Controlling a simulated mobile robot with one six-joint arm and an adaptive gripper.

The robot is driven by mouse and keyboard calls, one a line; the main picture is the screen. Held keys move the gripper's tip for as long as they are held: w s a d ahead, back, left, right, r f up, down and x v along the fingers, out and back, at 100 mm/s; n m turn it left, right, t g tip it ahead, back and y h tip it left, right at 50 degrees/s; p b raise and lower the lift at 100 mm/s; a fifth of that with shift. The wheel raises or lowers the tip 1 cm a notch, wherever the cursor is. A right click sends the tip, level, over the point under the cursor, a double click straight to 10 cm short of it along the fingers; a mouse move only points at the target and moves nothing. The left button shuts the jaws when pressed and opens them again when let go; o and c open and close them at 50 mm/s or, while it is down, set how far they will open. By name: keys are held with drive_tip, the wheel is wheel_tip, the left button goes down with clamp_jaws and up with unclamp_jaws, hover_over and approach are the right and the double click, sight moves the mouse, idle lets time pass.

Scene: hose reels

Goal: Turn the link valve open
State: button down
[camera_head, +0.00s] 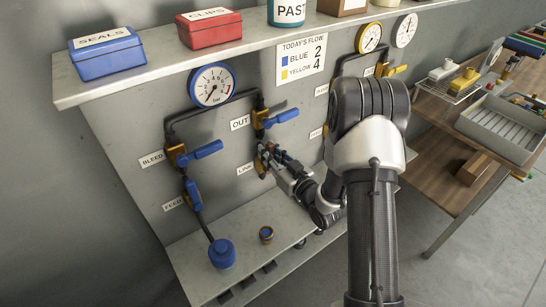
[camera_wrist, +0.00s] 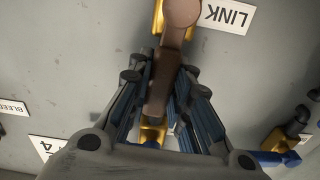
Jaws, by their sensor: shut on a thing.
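The link valve's brown lever (camera_wrist: 162,82) is in the middle of the wrist view, next to the sign reading LINK (camera_wrist: 226,14). Its round hub is at the top, and the lever runs down from it, slightly tilted, roughly along the line of the brass fittings (camera_wrist: 153,133). My gripper (camera_wrist: 160,80) is shut on the lever, with dark fingers on both sides. In the head view my gripper (camera_head: 272,158) reaches the panel beside the link valve's brass body (camera_head: 260,165). There the lever is mostly hidden by the fingers.
Blue levers of the OUT (camera_head: 282,117), BLEED (camera_head: 203,150) and FEED (camera_head: 193,196) valves stand close by. A blue-rimmed gauge (camera_head: 212,85) and a yellow-rimmed gauge (camera_head: 369,38) hang above. A blue cap (camera_head: 222,253) and a small brown ring (camera_head: 266,234) are on the lower ledge.

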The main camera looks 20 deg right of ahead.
drive_tip(key=shift+s+a+n+b, duration=0.1)
drive_tip(key=shift+a+n+b, duration=0.2)
drive_tip(key=shift+n, duration=0.1)
idle(0.3)
drive_tip(key=c, duration=1.4)
unclamp_jaws()
drive_tip(key=shift+c, duration=0.2)
drive_tip(key=shift+s, duration=0.1)
drive_tip(key=v, duration=1.2)
drive_tip(key=shift+r, duration=0.1)
